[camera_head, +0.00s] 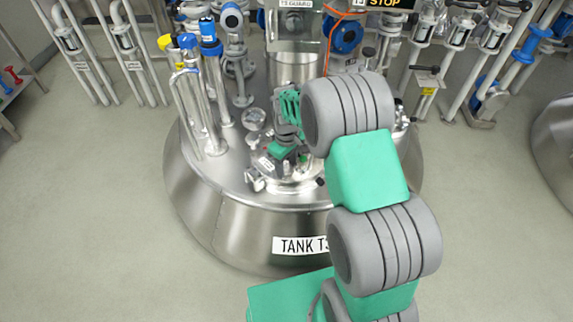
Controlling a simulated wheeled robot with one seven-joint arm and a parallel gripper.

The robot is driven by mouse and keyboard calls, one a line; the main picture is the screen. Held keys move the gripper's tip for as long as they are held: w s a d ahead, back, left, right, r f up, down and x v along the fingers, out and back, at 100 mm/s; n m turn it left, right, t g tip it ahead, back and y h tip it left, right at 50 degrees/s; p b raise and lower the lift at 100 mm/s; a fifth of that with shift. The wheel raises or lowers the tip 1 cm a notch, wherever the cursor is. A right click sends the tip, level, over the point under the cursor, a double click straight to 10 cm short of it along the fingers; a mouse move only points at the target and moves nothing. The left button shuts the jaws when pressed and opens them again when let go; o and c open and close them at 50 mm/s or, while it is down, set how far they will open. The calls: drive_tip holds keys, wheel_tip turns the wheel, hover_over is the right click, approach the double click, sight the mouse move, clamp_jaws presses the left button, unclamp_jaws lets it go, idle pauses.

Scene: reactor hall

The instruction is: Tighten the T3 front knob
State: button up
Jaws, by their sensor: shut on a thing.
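Tank T3 (235,222) is a round steel vessel with a "TANK T3" label (300,245) on its front, partly covered by my arm. My gripper (283,160), grey and green, reaches down over the small round hatch on the tank's top. It is shut at the front part of this hatch, on what appears to be the front knob. The knob itself is hidden by the gripper, so its turn and seating cannot be seen. Small steel clamp parts (255,180) show just left of the gripper on the hatch's edge.
Upright pipes with blue and yellow caps (208,45) stand on the tank's left side. A tall steel column (293,65) rises behind the hatch. Pipes and valves (460,35) line the back. Grey floor (90,220) is free at left; another tank (555,150) stands at right.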

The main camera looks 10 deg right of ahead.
sight(286, 168)
drive_tip(key=shift+r, duration=0.1)
drive_tip(key=o, duration=1.4)
wheel_tip(286, 168, up, 8)
drive_tip(key=shift+f+p, duration=0.15)
drive_tip(key=shift+p, duration=0.5)
